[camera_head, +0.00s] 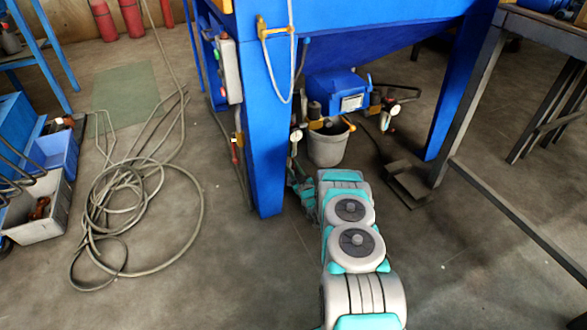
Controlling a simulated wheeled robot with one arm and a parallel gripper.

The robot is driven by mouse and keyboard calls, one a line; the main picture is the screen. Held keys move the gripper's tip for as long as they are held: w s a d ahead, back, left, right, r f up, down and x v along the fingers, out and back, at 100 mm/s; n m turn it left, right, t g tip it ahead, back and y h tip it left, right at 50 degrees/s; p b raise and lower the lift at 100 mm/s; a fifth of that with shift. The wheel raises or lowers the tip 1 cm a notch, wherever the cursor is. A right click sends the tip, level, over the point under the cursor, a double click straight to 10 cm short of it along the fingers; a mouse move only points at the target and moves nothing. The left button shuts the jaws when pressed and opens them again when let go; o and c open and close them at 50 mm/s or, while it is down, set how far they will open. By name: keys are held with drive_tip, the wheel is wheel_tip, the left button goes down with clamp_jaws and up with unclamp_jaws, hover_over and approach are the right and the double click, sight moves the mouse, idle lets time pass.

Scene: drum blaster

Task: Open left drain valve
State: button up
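The blue blaster cabinet (262,130) stands on blue legs in the middle. Under its hopper hang two dark fittings with white dial gauges, one on each side of a blue box (338,90). The left fitting (314,110) hangs above a grey bucket (328,148), with its gauge (296,136) beside the bucket. The left drain valve is too small to make out clearly there. My gripper (299,184) is low beside the cabinet's front leg, below the left gauge and in front of the bucket. It is small and partly hidden by my arm, so its fingers cannot be read.
The cabinet's front leg stands close to the left of my gripper. A foot pedal (407,184) lies on the floor to the right. A coiled hose (130,200) and a grey crate (40,210) lie at left. A metal table leg (468,95) stands at right.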

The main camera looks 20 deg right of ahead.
drive_tip(key=shift+o, duration=1.4)
drive_tip(key=s+p, duration=0.1)
drive_tip(key=s, duration=0.7)
drive_tip(key=shift+w, duration=0.1)
